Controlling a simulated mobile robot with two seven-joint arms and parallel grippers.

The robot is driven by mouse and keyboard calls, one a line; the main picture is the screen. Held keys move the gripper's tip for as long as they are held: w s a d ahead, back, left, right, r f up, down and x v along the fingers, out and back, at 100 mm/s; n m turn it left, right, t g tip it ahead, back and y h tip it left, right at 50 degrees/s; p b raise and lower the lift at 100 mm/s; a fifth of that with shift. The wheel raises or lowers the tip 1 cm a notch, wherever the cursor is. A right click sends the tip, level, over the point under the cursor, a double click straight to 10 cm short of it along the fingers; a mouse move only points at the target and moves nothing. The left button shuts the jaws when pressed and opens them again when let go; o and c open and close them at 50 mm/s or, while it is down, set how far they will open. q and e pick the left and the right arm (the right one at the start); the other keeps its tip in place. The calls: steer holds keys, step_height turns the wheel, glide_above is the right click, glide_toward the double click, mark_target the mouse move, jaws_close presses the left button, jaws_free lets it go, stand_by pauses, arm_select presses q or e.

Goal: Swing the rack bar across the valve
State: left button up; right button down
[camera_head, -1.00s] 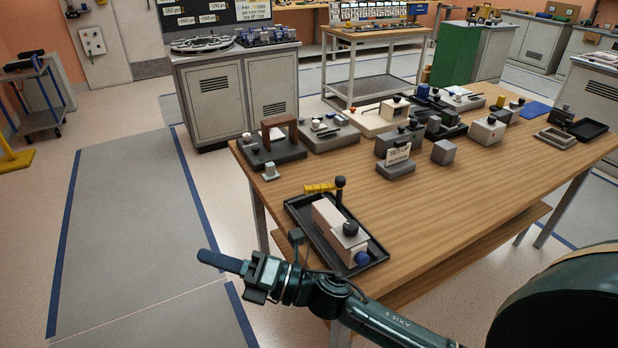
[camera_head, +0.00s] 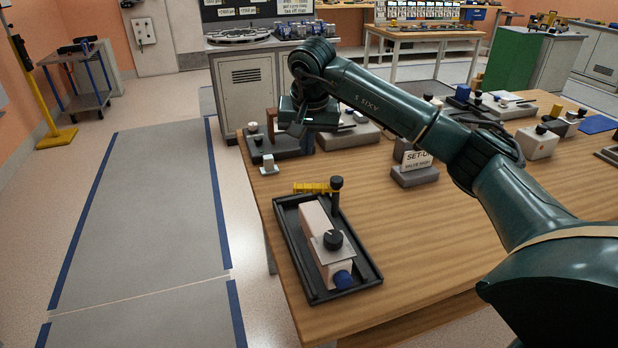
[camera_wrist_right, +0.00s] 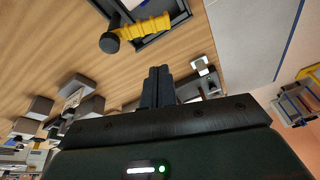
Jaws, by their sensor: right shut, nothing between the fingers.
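The yellow rack bar (camera_head: 312,188) lies across the far end of a black tray (camera_head: 290,258), extending left from a black-knobbed post (camera_head: 336,192). The valve (camera_head: 318,226) is a pale pinkish block in the tray with a black knob on top and a blue knob at its near end. The bar is beyond the block, not over it. In the right wrist view the bar (camera_wrist_right: 148,29) and the post's black knob (camera_wrist_right: 110,42) show at the top; the valve is out of sight. My right gripper (camera_head: 308,144) is shut and empty, beyond the tray; its fingers (camera_wrist_right: 158,72) are together. My left gripper is not in view.
A small pale block (camera_head: 268,164) stands at the table's left edge. A sign on a grey block (camera_head: 414,176) stands right of the tray, close to my right arm. More fixtures fill the table's back. Bare wood lies right of the tray.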

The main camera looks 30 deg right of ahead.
steer(key=shift+h, duration=0.3)
steer(key=x, duration=0.3)
steer(key=d+x, duration=0.1)
steer(key=x, duration=0.5)
steer(key=shift+w+d+b, duration=0.1)
steer(key=shift+d+b, duration=0.25)
steer(key=shift+d, duration=0.05)
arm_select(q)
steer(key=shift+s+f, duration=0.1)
arm_select(e)
steer(key=s+a, duration=0.2)
steer(key=s, duration=0.1)
steer(key=shift+s+r, duration=0.1)
steer(key=shift+s, duration=0.05)
